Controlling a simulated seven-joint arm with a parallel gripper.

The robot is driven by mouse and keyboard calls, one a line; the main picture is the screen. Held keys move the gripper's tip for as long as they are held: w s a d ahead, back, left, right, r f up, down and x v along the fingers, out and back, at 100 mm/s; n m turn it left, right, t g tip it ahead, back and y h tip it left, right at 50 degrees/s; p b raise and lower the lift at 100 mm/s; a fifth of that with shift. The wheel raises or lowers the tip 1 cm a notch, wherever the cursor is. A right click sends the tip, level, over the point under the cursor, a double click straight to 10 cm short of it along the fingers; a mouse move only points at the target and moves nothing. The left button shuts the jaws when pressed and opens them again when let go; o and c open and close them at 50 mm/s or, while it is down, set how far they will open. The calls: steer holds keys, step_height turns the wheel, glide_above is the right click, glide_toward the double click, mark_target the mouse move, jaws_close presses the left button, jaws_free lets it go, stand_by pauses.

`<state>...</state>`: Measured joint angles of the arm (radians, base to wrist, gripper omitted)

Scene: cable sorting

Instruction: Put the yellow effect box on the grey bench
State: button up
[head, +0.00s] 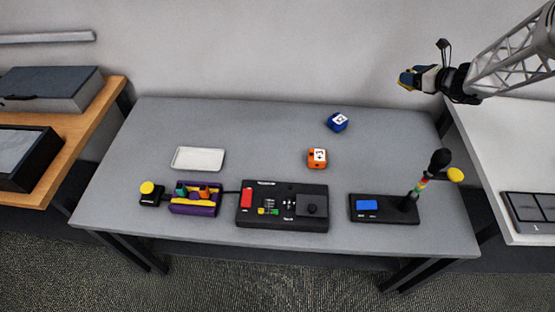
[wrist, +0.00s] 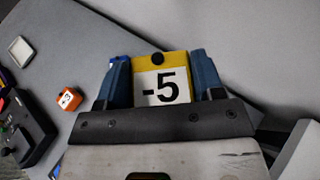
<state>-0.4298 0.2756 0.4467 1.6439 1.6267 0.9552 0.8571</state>
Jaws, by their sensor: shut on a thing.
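In the head view my gripper (head: 408,79) is at the upper right, raised above the back right part of the grey bench (head: 260,118), and a bit of the yellow box (head: 403,77) shows between the fingers. The box is held clear of the bench.
A blue box (head: 337,122) and an orange box (head: 317,158) stand on the bench. A white tray (head: 198,159), a purple holder (head: 195,206), a black control panel (head: 283,222) and a black stand (head: 385,217) line the rest. Bench space right of the blue box is clear.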

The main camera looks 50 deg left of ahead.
steer(key=s+a+g, duration=0.1)
steer(key=s+a, duration=0.1)
steer(key=a, duration=0.3)
glide_above(377, 125)
step_height(377, 125, down, 12)
steer(key=shift+w+f+n, duration=0.1)
steer(key=shift+f+n, duration=0.3)
steer(key=shift+f, duration=2)
steer(key=shift+f, duration=2)
steer(key=shift+f, duration=0.15)
